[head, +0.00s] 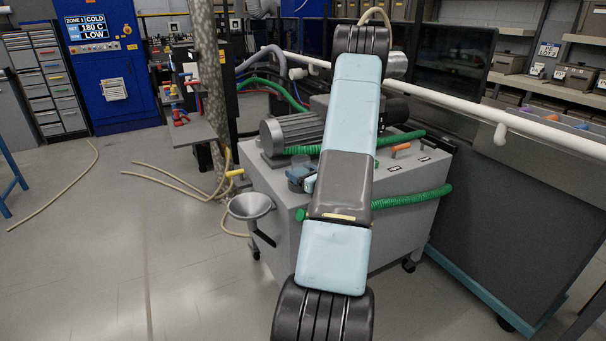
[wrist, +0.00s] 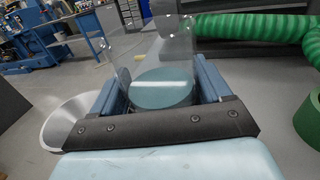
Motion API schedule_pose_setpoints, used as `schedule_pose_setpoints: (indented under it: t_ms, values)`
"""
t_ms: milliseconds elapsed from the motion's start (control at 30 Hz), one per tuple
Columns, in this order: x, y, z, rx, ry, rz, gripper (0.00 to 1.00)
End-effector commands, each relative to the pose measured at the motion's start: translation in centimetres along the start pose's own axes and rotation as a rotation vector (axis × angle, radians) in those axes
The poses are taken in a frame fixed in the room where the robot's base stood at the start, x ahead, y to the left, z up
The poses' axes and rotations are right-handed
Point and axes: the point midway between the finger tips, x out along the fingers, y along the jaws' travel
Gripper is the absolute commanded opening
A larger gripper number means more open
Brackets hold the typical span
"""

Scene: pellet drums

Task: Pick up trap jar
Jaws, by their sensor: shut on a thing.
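The trap jar (wrist: 163,92) is a clear, see-through vessel with a round teal disc showing at its near end. In the wrist view it sits between the two blue fingers of my gripper (wrist: 160,82), which is shut on it. The jar's far part is hard to make out against the background. In the head view my arm crosses the grey pump cart and hides much of its top. Small blue parts show beside my arm there, above the cart's left part, but I cannot tell jar from gripper.
The grey cart (head: 395,245) carries a ribbed motor (head: 292,133) and green hoses (head: 412,198). A metal funnel (head: 250,206) is at its left side and also shows in the wrist view (wrist: 75,122). A white rail (head: 450,103) runs behind. The floor at left is mostly open, with loose tan hoses.

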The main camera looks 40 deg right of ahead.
Motion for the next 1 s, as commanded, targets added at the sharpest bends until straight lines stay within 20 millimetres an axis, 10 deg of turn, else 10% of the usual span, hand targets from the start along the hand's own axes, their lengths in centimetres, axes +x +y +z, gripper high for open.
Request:
schedule_pose_setpoints:
  t_ms: [267,567,1000]
  values:
    - [0.0,0.0,0.0,0.0,-0.001,0.0,0.39]
    - [0.0,0.0,0.3,-0.001,-0.001,0.0,0.39]
    - [-2.7,0.3,6.4,-0.004,-0.003,-0.002,0.39]
